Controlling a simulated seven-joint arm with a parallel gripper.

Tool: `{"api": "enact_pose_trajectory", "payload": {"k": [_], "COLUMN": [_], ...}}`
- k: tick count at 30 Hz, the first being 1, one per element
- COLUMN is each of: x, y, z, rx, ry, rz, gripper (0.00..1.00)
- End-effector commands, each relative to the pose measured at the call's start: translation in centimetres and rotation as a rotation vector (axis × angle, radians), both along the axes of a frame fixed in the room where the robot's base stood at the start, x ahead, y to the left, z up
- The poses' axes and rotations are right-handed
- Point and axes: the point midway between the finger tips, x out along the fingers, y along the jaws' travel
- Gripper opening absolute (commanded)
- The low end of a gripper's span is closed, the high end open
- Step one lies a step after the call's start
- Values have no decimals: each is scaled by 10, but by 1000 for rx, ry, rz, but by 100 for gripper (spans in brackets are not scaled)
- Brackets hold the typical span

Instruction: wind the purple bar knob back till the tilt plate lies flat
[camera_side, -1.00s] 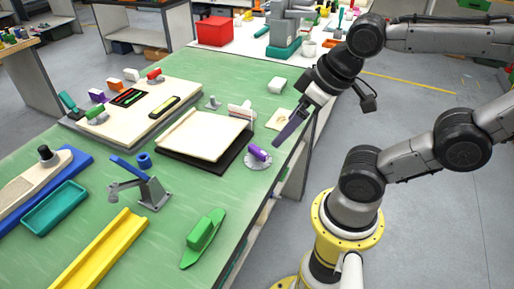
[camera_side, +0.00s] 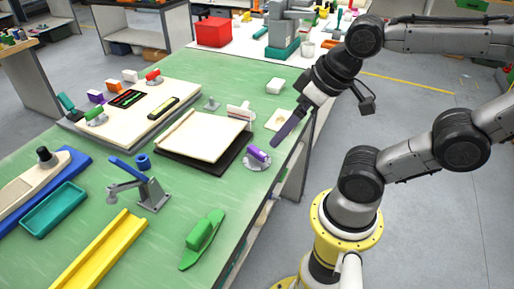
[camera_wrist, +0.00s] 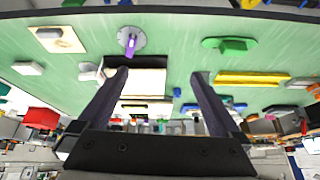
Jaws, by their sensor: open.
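The purple bar knob (camera_side: 258,153) sits on a grey round dial at the right edge of the green bench. It also shows in the wrist view (camera_wrist: 131,41), near the top. The cream tilt plate (camera_side: 205,135) lies to the left of the knob over a black base (camera_side: 197,168). The plate looks slightly raised off the base, but its exact angle is hard to tell. In the wrist view the plate (camera_wrist: 148,82) shows between my fingers. My gripper (camera_wrist: 161,73) is open and empty, close to the knob's right in the side view (camera_side: 277,142) and apart from it.
A white block (camera_side: 275,87) and a cream pad (camera_side: 281,120) lie behind the knob. A green handled tool (camera_side: 203,238) and a yellow channel (camera_side: 100,252) lie in front. A grey clamp with a blue lever (camera_side: 145,185) stands to the left. Bare bench surrounds the knob's front.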

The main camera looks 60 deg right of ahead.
Motion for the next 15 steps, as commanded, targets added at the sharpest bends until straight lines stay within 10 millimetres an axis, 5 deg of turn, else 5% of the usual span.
{"api": "enact_pose_trajectory", "payload": {"k": [7,15], "x": [7,43], "y": [-1,-17], "z": [13,23], "rx": [217,436], "ry": [34,149], "rz": [-436,-1101], "gripper": [100,100]}}
